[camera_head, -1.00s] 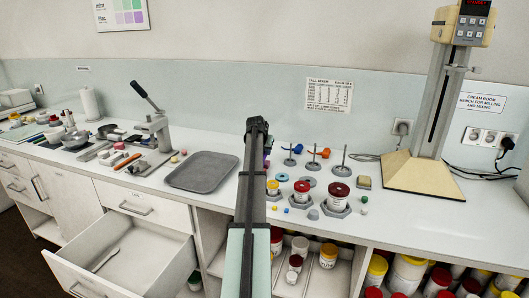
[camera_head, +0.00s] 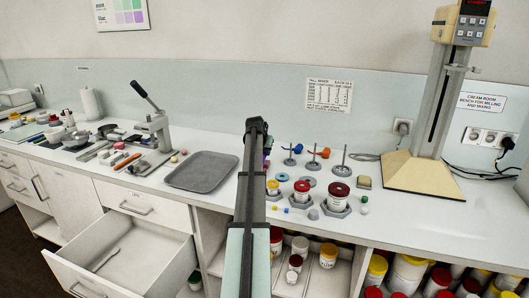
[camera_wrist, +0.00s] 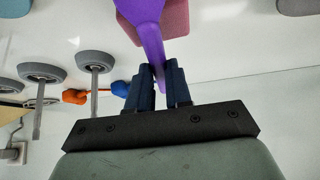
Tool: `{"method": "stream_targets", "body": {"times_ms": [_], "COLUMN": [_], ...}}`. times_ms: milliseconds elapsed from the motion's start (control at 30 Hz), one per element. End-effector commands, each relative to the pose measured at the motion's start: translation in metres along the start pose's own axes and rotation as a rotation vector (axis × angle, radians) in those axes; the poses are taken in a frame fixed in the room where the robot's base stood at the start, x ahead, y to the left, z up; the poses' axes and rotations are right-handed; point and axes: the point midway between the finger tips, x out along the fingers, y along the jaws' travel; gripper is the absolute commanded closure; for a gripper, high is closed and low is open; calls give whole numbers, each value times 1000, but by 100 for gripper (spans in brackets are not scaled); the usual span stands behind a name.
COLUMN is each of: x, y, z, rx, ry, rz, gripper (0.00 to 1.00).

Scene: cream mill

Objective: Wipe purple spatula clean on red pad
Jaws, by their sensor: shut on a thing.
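My gripper (camera_wrist: 160,66) is shut on the purple spatula (camera_wrist: 145,25) in the wrist view, with blue-black fingers on either side of its narrow part. The spatula's wide part runs out to the top edge of that view and is cut off there. The red pad (camera_wrist: 176,20), pinkish red, shows just behind and beside the spatula. I cannot tell whether the spatula touches it. In the head view my arm hides the gripper and the pad; only a bit of purple shows at the arm's right side.
A blue spatula (camera_head: 291,150) and an orange one (camera_head: 319,153) are by small round-based stands. Jars in grey holders (camera_head: 337,200) stand right of my arm. A grey tray (camera_head: 202,172) lies to the left. A tall mixer (camera_head: 430,130) is at the right. The front drawer (camera_head: 120,262) is open.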

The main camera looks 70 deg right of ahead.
Motion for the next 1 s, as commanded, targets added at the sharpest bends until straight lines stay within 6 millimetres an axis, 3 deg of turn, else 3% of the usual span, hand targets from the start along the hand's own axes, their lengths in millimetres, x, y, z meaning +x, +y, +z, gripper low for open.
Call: {"method": "stream_targets", "body": {"times_ms": [300,1000], "x": [6,-2], "y": [0,0], "z": [-9,4], "rx": [0,0], "ry": [0,-1], "rz": [0,0], "gripper": [100,100]}}
